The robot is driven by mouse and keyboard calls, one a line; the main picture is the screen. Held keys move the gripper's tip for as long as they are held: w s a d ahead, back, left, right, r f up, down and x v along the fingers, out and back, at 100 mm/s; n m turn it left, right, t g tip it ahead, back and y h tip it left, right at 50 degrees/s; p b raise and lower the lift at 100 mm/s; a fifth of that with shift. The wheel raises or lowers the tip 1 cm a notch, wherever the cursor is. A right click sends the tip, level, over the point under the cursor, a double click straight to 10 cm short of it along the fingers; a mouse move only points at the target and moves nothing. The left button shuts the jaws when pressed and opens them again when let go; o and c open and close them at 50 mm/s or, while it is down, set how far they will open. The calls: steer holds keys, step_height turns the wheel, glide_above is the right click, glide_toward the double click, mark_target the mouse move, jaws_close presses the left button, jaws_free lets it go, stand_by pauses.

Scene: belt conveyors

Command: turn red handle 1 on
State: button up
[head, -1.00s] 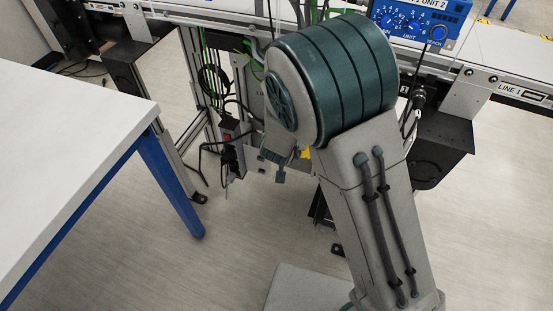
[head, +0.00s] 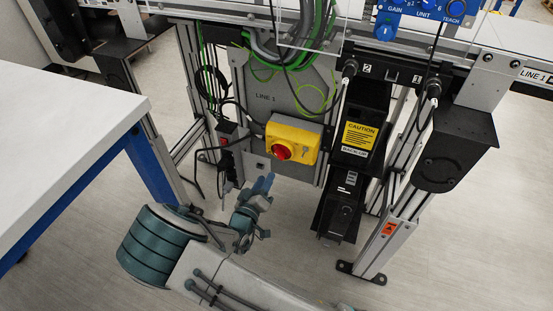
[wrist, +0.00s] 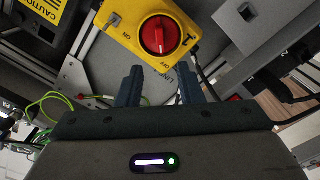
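The red handle (head: 283,152) is a round red knob with a raised grip bar on a yellow box (head: 306,136), fixed to a grey panel marked LINE 1. In the wrist view the red handle (wrist: 158,37) is near the top middle, on the yellow box (wrist: 188,20). Its bar runs roughly up and down in that picture, toward a small label that looks like OFF; an upside-down ON label is to the left. My gripper (head: 258,186) is below and left of the box. In the wrist view my gripper (wrist: 161,82) has its fingers apart, empty, not touching the handle.
A white table (head: 60,120) with blue legs stands at the left. Black units (head: 360,135) with a caution label hang right of the box. Green and black cables (head: 300,50) loop above it. A metal leg (head: 375,240) stands at the right.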

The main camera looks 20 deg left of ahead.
mark_target(277, 156)
steer(key=w, duration=0.3)
steer(key=w+b, duration=0.1)
steer(key=w, duration=0.3)
steer(key=w+d, duration=0.1)
steer(key=w, duration=0.2)
steer(key=shift+w, duration=0.35)
steer(key=shift+a, duration=0.1)
jaws_close()
